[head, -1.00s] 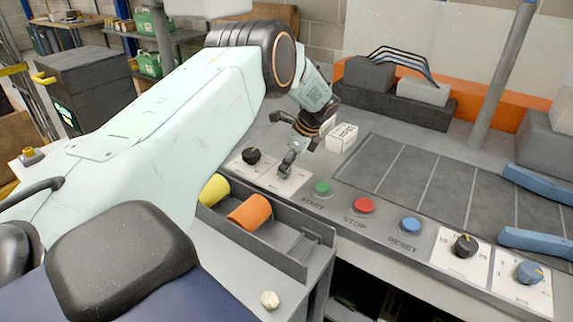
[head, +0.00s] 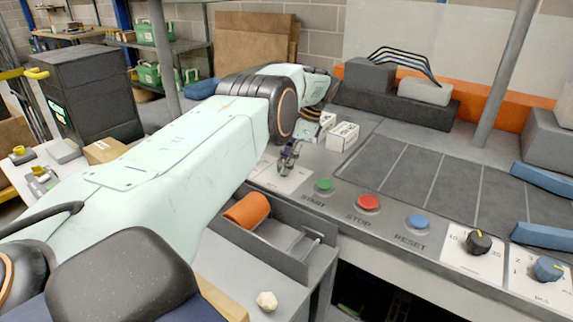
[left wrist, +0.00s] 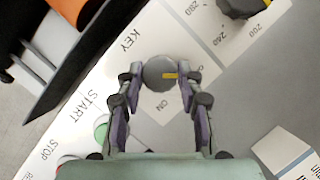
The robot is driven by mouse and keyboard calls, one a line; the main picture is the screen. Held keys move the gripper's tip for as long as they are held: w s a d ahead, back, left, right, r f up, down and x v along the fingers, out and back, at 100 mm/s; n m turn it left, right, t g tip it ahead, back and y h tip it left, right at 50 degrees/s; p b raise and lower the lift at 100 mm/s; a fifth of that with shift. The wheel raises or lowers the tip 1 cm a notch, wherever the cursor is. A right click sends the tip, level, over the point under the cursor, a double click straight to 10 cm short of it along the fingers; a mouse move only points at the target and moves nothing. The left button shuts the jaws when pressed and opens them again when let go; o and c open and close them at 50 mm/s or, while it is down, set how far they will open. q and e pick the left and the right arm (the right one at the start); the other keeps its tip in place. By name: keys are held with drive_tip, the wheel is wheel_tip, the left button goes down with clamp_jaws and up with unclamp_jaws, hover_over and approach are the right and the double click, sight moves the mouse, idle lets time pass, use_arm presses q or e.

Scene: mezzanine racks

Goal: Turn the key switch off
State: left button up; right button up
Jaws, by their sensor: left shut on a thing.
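The key switch (left wrist: 158,74) is a grey round knob with a yellow mark in the left wrist view. Its mark lies toward the right finger. The KEY label is above left of it, and the ON label is just below it. Another label beside the right finger is partly hidden. My left gripper (left wrist: 160,82) has its two fingers on opposite sides of the knob, shut on it. In the head view my left gripper (head: 287,160) stands over the white plate left of the START button and hides most of the knob. My right gripper does not show.
Green START (head: 324,185), red STOP (head: 368,202) and blue RESET (head: 417,222) buttons line the panel to the right. A dark dial (left wrist: 238,6) is close by. A small white box (head: 343,136) stands behind the gripper. An orange cylinder (head: 246,210) lies in the front tray.

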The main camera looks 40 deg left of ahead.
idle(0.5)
use_arm(q)
drive_tip(key=o, duration=1.2)
drive_tip(key=shift+c, duration=0.2)
wheel_tip(320, 180, up, 10)
